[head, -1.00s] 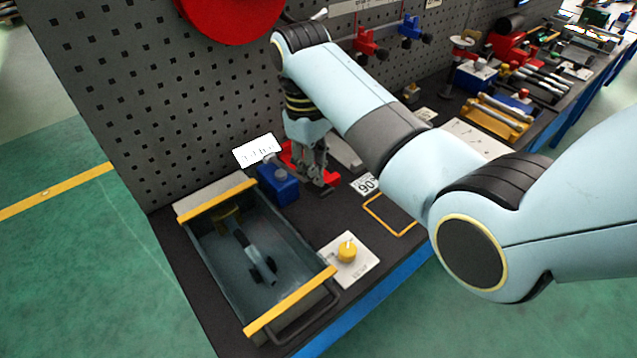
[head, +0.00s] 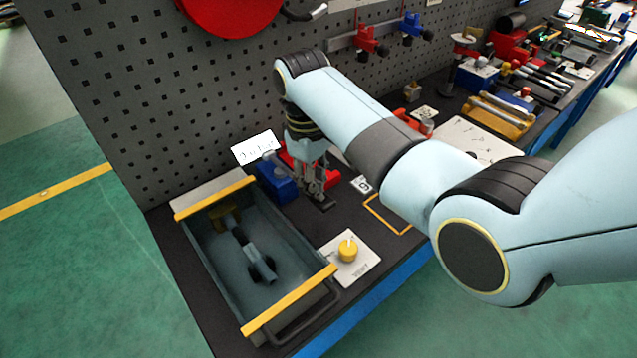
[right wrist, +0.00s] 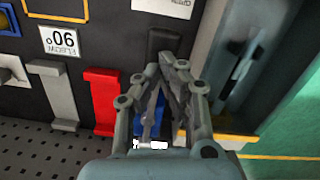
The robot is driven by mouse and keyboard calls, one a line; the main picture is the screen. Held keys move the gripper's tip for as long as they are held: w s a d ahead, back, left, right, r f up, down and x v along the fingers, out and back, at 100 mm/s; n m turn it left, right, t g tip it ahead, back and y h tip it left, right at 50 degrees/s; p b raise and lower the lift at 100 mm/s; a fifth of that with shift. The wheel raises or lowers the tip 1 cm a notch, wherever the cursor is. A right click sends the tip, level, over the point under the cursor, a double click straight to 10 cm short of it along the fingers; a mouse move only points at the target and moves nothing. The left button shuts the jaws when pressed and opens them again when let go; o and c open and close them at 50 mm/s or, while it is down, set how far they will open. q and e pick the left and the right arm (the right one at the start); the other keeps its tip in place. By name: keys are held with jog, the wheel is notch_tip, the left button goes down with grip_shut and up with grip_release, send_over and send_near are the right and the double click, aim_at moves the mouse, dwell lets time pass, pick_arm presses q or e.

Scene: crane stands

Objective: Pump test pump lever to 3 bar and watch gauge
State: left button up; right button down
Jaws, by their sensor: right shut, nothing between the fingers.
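A blue block (head: 277,184), apparently the pump's body, stands at the back of the bench beside the grey tray. It also shows partly behind my fingers in the right wrist view (right wrist: 150,118). A dark bar (right wrist: 163,43), perhaps the lever's grip, lies just past my fingertips. A white plate (head: 254,148) above the block carries dark marks too small to read; I make out no gauge dial. My right gripper (head: 318,195) points down beside the block, its fingers together and empty; it fills the middle of the right wrist view (right wrist: 172,60). Whether it touches the bar is unclear. My left gripper is not visible.
The yellow-edged grey tray (head: 190,213) holds a dark fitting. A yellow knob (head: 347,249) sits on a white plate in front. The perforated panel (head: 130,110) closes off the back.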

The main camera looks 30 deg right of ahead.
dwell(0.3)
jog(key=w, duration=0.2)
jog(key=w+a+r, duration=0.1)
jog(key=shift+s, duration=0.1)
notch_tip(320, 180, up, 8)
jog(key=shift+w+a+f, duration=0.2)
jog(key=shift+w+f, duration=0.05)
jog(key=shift+w, duration=0.2)
dwell(1.1)
